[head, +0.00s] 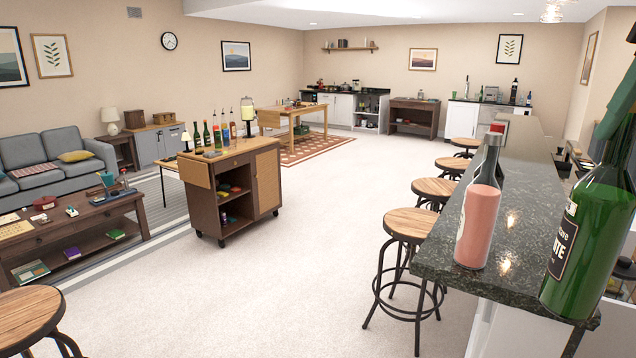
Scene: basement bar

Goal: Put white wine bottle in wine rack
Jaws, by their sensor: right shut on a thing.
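A large green glass bottle (592,235) with a dark label stands out close up at the right edge, in front of the bar's near end. I take it for the white wine bottle; its label is only partly readable. It leans to the upper right, and I cannot tell whether its base touches the counter. My right gripper (631,42) shows only as a dark sliver at the right edge by the bottle's neck, shut on it; most of it is cut off. My left gripper is out of view. I cannot make out a wine rack.
A pink-filled bottle (480,205) stands on the dark stone bar counter (515,185), left of the green bottle. Several wooden stools (410,225) line the counter. A wooden cart (235,180) with several bottles stands mid-room. The pale floor between is clear.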

